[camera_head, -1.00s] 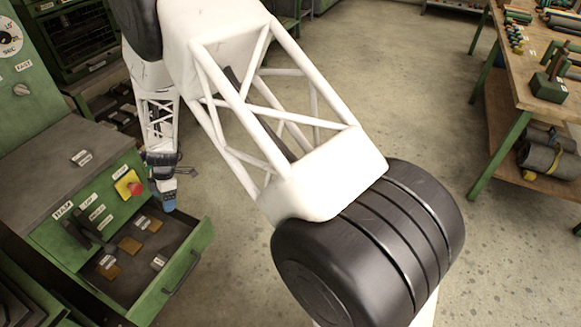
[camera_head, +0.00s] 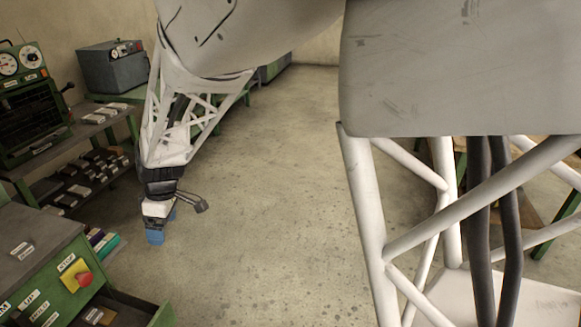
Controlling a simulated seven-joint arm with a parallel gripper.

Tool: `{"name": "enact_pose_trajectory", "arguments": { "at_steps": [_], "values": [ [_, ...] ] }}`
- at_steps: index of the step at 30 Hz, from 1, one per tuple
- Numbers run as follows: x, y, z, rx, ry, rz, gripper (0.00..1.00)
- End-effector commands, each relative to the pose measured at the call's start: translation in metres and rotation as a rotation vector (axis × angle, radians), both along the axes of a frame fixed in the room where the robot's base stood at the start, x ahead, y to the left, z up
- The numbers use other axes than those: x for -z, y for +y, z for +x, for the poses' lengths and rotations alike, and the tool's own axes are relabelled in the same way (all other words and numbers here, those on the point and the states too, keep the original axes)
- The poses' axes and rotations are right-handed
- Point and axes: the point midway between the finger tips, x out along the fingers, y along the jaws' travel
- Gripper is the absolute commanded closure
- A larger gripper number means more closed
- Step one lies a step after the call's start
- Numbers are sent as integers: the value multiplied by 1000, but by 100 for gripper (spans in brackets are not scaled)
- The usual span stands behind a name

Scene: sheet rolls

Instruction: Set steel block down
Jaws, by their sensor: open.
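My gripper (camera_head: 162,227) hangs at the left of the picture, pointing down, with blue fingertips. Its fingers look apart and I see nothing between them. It appears above and behind the open drawer (camera_head: 157,316) of the green cabinet, with floor behind it. I cannot judge its height exactly. A small labelled piece (camera_head: 96,316) lies in the drawer, which is mostly cut off by the bottom edge. I cannot pick out which piece, if any, is the steel block.
The green cabinet (camera_head: 50,285) has a red stop button (camera_head: 83,279). Behind it a shelf unit (camera_head: 60,170) holds several small blocks. A grey box-shaped machine (camera_head: 112,68) stands at the back. Open floor (camera_head: 270,200) lies right of my gripper. My own arm links cover the upper middle and right.

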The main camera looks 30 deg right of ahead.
Motion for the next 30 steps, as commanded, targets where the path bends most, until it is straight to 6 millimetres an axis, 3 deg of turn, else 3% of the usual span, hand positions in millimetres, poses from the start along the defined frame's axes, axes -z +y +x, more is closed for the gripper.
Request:
{"name": "enact_pose_trajectory", "arguments": {
  "at_steps": [1, 3, 12, 21, 30],
  "values": [
    [-17, -10, -10, 42, -14, -2, 15],
    [-31, -22, -24, 102, -14, -10, 15],
    [-75, -73, -88, 372, -25, -40, 15],
    [-104, -116, -158, 649, -44, -59, 15],
    [-118, -151, -231, 928, -72, -68, 15]
  ]
}}
